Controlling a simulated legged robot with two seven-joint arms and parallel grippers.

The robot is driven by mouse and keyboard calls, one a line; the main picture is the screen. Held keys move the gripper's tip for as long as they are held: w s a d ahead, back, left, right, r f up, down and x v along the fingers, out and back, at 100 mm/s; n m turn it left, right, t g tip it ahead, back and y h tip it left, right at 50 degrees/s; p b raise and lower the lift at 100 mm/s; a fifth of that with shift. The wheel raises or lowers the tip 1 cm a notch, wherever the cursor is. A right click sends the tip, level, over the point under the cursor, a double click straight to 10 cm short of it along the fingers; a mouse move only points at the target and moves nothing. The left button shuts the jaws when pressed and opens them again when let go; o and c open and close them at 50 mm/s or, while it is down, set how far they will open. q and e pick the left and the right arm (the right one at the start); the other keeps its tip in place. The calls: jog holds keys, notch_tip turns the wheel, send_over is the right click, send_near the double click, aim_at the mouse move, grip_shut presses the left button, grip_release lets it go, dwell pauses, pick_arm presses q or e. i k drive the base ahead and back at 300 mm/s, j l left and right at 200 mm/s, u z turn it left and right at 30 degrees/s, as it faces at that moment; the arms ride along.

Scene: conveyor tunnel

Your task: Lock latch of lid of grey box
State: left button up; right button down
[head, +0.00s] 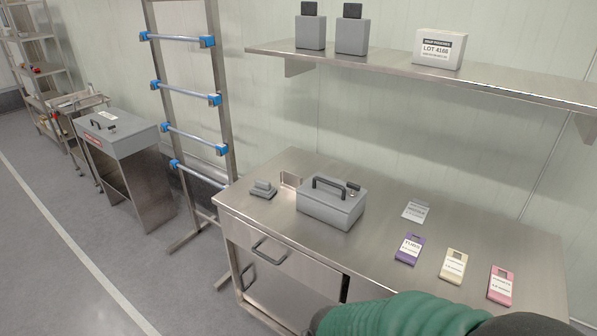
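The grey box (327,210) stands on the steel table, left of its middle. Its lid (336,195) looks closed, with a black carrying handle (331,185) standing up on top. A small dark part (354,187) sits at the lid's right end; it may be the latch, but it is too small to tell its position. Part of my arm in a green ribbed sleeve shows at the bottom right, in front of the table. Neither gripper is in the picture.
The steel table (378,252) also bears a small grey object (263,189) left of the box. Purple (409,249), cream (453,266), pink (500,286) and grey (416,211) tags lie to the right. A shelf (480,82) overhangs behind. A rack (190,99) stands left.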

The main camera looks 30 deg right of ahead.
aim_at(354, 188)
jog(key=z, duration=1.3)
